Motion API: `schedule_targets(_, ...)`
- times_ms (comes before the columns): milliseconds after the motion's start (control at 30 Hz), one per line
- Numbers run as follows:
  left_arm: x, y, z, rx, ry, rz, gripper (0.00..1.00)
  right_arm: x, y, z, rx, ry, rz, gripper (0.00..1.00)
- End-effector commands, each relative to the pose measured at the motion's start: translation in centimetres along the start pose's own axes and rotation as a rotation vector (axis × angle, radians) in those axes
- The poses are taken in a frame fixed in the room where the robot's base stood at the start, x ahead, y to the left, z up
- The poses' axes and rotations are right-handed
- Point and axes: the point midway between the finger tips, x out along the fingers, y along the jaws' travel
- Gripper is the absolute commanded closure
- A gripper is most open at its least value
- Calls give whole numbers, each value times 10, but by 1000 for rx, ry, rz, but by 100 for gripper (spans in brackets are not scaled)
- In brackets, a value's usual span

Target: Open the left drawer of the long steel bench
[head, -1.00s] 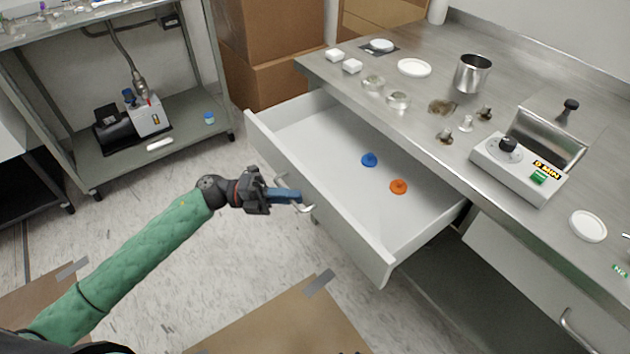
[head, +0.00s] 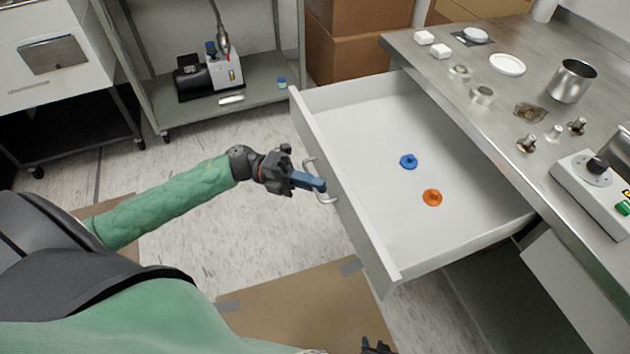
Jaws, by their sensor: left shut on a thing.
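The left drawer (head: 375,265) of the long steel bench (head: 520,115) stands far out, its white inside showing. A blue knob-like piece (head: 408,161) and an orange one (head: 432,197) lie in it. My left gripper (head: 318,185) is at the drawer front, its blue fingers shut on the curved metal handle (head: 309,166). The fingers cover part of the handle. A dark tip of my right gripper (head: 376,346) shows at the bottom edge; its jaws cannot be made out.
A steel pot (head: 572,82), a white control box (head: 590,180) and small fittings stand on the bench top. A cart with a pump (head: 208,75) and cardboard boxes (head: 350,45) are behind. Open floor lies left of the drawer.

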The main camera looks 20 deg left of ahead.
Motion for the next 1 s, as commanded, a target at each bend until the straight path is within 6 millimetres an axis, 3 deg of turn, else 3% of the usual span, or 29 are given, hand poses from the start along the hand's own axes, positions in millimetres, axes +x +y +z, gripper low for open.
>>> schedule_targets(100,0,1,0,-1,-1,1,100,-1,0,3,1,-3,0,64)
schedule_targets(133,0,1,0,-1,-1,1,87,-1,0,3,1,-3,0,64)
schedule_targets(233,0,1,0,-1,-1,1,70,-1,0,3,1,-3,0,64)
schedule_targets(567,-3,1,0,-1,-1,1,70,2,1,-4,-2,5,0,64)
schedule_targets(1000,-62,2,0,-2,-1,2,70,7,3,-3,-2,10,1,64)
